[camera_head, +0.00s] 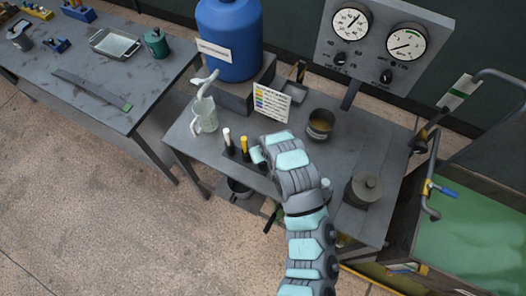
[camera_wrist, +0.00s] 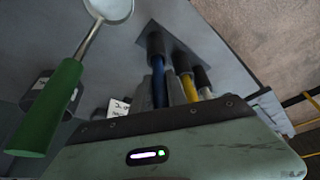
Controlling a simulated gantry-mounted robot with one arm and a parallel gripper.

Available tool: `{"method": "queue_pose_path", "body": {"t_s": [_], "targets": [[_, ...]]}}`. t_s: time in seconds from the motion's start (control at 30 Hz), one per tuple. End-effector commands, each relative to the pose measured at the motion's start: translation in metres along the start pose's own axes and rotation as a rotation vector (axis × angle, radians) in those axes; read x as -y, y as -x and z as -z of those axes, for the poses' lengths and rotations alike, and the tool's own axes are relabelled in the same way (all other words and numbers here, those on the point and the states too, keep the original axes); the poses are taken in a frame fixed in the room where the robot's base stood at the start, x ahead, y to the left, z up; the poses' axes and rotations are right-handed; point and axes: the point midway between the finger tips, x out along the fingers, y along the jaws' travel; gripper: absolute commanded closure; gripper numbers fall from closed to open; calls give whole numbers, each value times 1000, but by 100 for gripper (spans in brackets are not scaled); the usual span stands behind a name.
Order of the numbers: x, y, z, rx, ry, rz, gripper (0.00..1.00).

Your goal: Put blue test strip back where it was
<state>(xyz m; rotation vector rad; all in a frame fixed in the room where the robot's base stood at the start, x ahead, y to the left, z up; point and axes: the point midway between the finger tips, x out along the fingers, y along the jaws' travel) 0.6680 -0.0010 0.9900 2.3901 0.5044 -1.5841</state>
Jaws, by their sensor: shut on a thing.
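My gripper (camera_head: 262,157) is over the front of the small grey table in the head view. In the wrist view its fingers (camera_wrist: 160,90) are shut on the blue test strip (camera_wrist: 158,88). The strip's dark end reaches to the black holder (camera_wrist: 175,42); I cannot tell how deep it sits. The yellow strip (camera_head: 245,144) and white strip (camera_head: 227,142) stand upright in the holder to the left of my gripper. They also show beside the fingers in the wrist view. In the head view my gripper hides the blue strip.
A white jug (camera_head: 205,115) stands to the left, and a colour chart card (camera_head: 271,102) stands behind. A dark cup (camera_head: 320,124) and a lidded pot (camera_head: 366,188) are to the right. A green-handled tool (camera_wrist: 48,110) is close in the wrist view.

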Motion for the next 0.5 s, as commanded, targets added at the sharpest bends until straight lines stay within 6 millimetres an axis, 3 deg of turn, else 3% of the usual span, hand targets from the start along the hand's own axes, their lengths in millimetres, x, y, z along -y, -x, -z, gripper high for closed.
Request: {"method": "queue_pose_path", "body": {"t_s": [0.2,0.23,0.5], "targets": [[0,-5,-2,1,-1,1,100],[0,-4,-2,1,0,0,79],[0,-3,-2,1,-1,1,60]]}}
